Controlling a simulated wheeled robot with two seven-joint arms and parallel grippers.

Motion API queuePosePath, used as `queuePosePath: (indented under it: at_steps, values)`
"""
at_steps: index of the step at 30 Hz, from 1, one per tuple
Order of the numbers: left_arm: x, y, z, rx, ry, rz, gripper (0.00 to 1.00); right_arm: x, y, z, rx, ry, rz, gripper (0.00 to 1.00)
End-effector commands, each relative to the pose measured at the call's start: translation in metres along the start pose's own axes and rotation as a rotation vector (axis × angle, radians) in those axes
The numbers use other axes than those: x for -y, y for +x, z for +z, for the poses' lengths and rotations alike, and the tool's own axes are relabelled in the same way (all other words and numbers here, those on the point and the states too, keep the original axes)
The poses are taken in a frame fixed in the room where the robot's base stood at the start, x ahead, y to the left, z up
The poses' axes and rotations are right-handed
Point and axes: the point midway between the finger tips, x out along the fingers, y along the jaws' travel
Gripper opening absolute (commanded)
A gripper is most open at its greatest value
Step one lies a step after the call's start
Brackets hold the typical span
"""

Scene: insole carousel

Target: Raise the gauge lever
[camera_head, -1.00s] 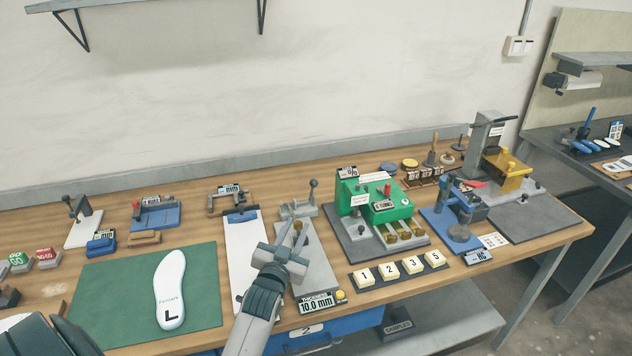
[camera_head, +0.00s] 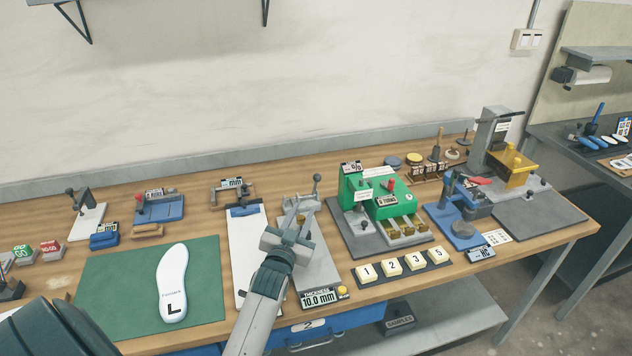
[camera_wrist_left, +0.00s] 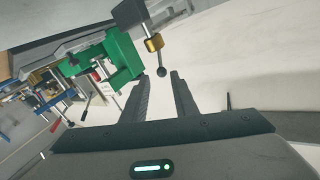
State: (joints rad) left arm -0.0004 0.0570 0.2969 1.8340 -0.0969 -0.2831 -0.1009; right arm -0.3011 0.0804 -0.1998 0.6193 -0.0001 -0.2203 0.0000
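The thickness gauge (camera_head: 318,263) is a grey plate with an upright at its back, and its display (camera_head: 320,298) reads 10.0 mm. Its lever (camera_head: 316,178) has a dark ball knob and stands up at the back right of the gauge. My left gripper (camera_head: 300,221) is over the plate, in front of the upright, partly hiding it. In the left wrist view, the two fingers (camera_wrist_left: 159,78) are apart with nothing between them. My right gripper is out of view.
A green machine (camera_head: 372,198) stands right of the gauge, with numbered tiles (camera_head: 404,264) in front. A clipboard (camera_head: 243,262) lies to the left. A white insole (camera_head: 174,285) lies on a green mat (camera_head: 112,301). Other small fixtures line the bench's back.

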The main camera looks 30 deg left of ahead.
Motion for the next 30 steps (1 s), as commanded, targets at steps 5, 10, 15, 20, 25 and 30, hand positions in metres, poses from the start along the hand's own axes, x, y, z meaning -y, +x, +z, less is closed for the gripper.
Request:
queuePosePath:
  at_steps: [5,10,15,20,25,30]
  values:
    - [0.001,0.028,-0.003,-0.001,0.000,0.000,0.26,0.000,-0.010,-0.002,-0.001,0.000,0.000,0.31]
    - [0.001,0.055,-0.003,-0.001,0.000,0.000,0.26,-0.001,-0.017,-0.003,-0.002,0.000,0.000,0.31]
    - [0.001,0.081,-0.003,-0.001,0.000,0.000,0.26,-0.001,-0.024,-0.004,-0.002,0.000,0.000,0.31]
    - [0.001,0.103,-0.003,-0.001,-0.001,0.000,0.26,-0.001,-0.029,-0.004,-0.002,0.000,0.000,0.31]
    - [0.001,0.125,-0.003,-0.001,0.000,0.000,0.26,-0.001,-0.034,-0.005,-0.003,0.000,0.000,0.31]
    - [0.000,0.141,-0.002,-0.001,0.000,0.000,0.26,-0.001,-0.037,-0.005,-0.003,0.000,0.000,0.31]
